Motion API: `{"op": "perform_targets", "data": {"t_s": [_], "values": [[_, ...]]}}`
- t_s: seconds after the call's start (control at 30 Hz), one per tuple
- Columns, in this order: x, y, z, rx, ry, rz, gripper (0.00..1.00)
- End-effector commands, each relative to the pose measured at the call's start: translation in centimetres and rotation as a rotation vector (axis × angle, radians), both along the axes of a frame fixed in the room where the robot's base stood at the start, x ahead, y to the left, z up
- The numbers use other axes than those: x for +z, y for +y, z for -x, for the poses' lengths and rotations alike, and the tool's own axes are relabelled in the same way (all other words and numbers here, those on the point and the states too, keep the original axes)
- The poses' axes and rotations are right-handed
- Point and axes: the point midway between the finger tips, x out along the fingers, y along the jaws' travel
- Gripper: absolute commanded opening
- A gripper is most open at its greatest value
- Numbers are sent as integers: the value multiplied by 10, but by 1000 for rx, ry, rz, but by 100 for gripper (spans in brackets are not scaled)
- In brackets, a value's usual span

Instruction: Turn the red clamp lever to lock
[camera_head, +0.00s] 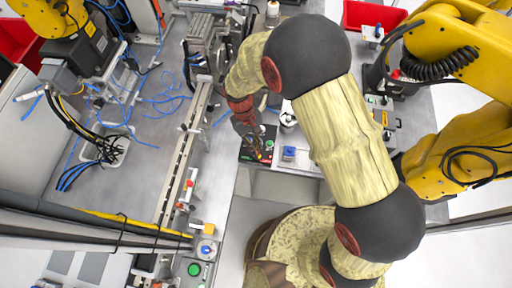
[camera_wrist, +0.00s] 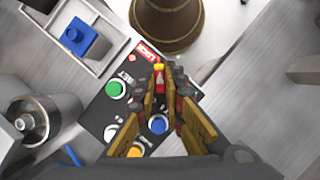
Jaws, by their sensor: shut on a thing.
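The black control panel (camera_head: 247,158) lies on the grey bench below my gripper in the head view. In the wrist view the panel (camera_wrist: 97,118) carries a green button (camera_wrist: 116,90), a blue button (camera_wrist: 158,124), a yellow button (camera_wrist: 135,151) and a red printed label (camera_wrist: 143,51). The small red clamp lever (camera_wrist: 159,80), with a yellow end, shows between my fingertips. My gripper (camera_wrist: 163,78) is shut on it, with one finger on each side. The lever's lower part and pivot are hidden by the fingers. In the head view my gripper (camera_head: 258,147) reaches down at the panel; the lever cannot be made out there.
A blue block (camera_wrist: 82,37) sits in a pale tray (camera_wrist: 42,39) beside the panel. In the head view a rail (camera_head: 183,155) runs left of the panel, and a yellow robot arm (camera_head: 462,150) stands at right.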

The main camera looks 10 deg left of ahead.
Motion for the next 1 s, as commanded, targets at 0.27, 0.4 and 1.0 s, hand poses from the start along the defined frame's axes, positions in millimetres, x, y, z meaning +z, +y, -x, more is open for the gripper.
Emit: {"op": "perform_targets", "data": {"t_s": [0.27, 0.4, 1.0], "values": [[1, 1, -1, 52, -2, -2, 0], [1, 1, -1, 56, -3, -2, 0], [0, 0, 0, 55, -1, -1, 29]]}}
